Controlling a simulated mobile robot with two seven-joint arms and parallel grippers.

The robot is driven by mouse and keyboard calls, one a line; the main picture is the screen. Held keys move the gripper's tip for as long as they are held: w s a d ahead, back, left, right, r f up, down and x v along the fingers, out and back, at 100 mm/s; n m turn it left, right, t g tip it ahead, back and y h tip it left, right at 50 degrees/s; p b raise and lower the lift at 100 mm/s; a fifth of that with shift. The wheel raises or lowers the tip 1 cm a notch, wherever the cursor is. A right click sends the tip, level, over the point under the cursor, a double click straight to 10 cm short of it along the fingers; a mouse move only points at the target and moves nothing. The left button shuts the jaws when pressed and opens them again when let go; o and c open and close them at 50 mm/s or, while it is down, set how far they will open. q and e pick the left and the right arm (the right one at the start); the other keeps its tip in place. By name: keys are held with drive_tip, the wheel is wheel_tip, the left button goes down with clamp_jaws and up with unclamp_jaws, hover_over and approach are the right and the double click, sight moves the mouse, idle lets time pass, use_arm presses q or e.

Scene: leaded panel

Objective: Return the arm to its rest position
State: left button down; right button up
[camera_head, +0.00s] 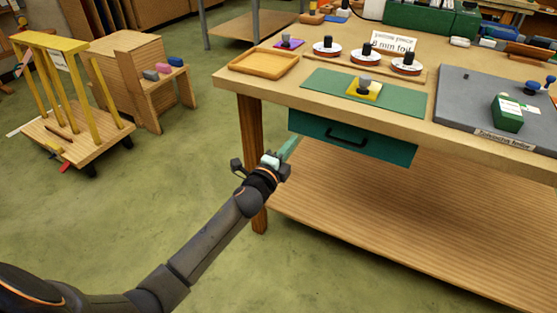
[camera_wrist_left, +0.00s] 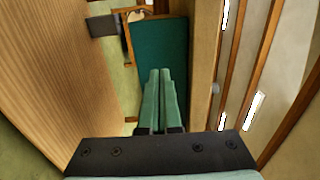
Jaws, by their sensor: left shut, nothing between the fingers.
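My left arm reaches in from the lower left in the head view, its left gripper (camera_head: 288,148) in front of the workbench's front left leg, below the tabletop edge. Its green fingers are together with nothing between them. The left wrist view shows the two fingers (camera_wrist_left: 160,90) side by side, with a dark green surface beyond them. In the head view, the gripper is close to the left end of the green drawer (camera_head: 360,140); whether it touches the drawer cannot be told. My right gripper is not in view.
The workbench (camera_head: 240,85) holds a wooden tray (camera_head: 264,62), a green mat (camera_head: 401,99) with a yellow piece (camera_head: 373,93), round reels (camera_head: 327,48) and a grey board (camera_head: 460,90). A yellow-framed cart (camera_head: 75,135) stands left. Green floor (camera_head: 190,160) is free between cart and bench.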

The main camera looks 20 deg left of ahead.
use_arm(q)
drive_tip(key=s+d+f+n+g+h, duration=0.1)
drive_tip(key=s+d+f+n+g, duration=0.35)
drive_tip(key=s, duration=0.65)
drive_tip(key=s+d+f+n+g+h, duration=0.1)
drive_tip(key=s+d+f+n+g, duration=0.15)
drive_tip(key=s+f+n, duration=0.65)
drive_tip(key=s+d+f+n+g+h, duration=0.15)
drive_tip(key=s+d+f+n, duration=0.35)
drive_tip(key=s, duration=0.8)
drive_tip(key=a+r+m+y+p, duration=0.1)
drive_tip(key=a+r+p, duration=0.3)
drive_tip(key=r+p, duration=0.7)
drive_tip(key=m+p, duration=0.1)
drive_tip(key=p, duration=0.4)
drive_tip(key=shift+s+a+r+y, duration=0.15)
drive_tip(key=shift+s+a+y, duration=0.1)
drive_tip(key=shift+a+y, duration=0.15)
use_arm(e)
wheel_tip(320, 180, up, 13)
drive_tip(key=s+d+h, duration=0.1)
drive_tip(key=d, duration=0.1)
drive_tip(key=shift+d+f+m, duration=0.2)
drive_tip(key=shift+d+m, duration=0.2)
